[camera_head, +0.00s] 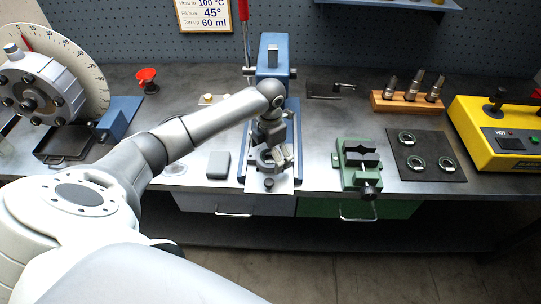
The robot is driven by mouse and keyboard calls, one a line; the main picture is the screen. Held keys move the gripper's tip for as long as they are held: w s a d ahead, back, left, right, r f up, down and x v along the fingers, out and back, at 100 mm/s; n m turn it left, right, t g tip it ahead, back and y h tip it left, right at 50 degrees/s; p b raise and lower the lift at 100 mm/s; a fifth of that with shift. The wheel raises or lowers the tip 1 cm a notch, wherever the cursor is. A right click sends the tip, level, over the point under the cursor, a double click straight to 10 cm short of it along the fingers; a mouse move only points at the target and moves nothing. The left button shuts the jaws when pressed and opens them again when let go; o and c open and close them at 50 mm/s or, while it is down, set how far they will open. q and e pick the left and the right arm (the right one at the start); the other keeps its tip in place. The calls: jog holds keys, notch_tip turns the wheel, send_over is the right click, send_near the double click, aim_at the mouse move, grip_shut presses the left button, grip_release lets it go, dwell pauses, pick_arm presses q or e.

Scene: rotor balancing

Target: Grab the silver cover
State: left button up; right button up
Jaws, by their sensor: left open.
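A round silver cover (48,73) with dark bolts around its face stands at the far left, in front of a large pale dial. I take this as the silver cover, though a small flat grey block (218,165) also lies on the bench left of my gripper. My left arm comes in from the left. My left gripper (271,164) is open at the front middle of the bench, in front of the blue press-like stand, far to the right of the silver cover. Nothing clear shows between its fingers. My right gripper is not in view.
A blue stand (273,55) rises behind my gripper. A green vise (358,165), a dark mat (427,171) with several rings, a wooden holder (406,104) and a yellow machine (499,150) are to the right. A red funnel (147,76) stands back left.

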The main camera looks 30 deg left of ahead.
pick_arm(q)
jog(key=c, duration=1.3)
jog(key=shift+w, duration=0.1)
jog(key=shift+r, duration=0.1)
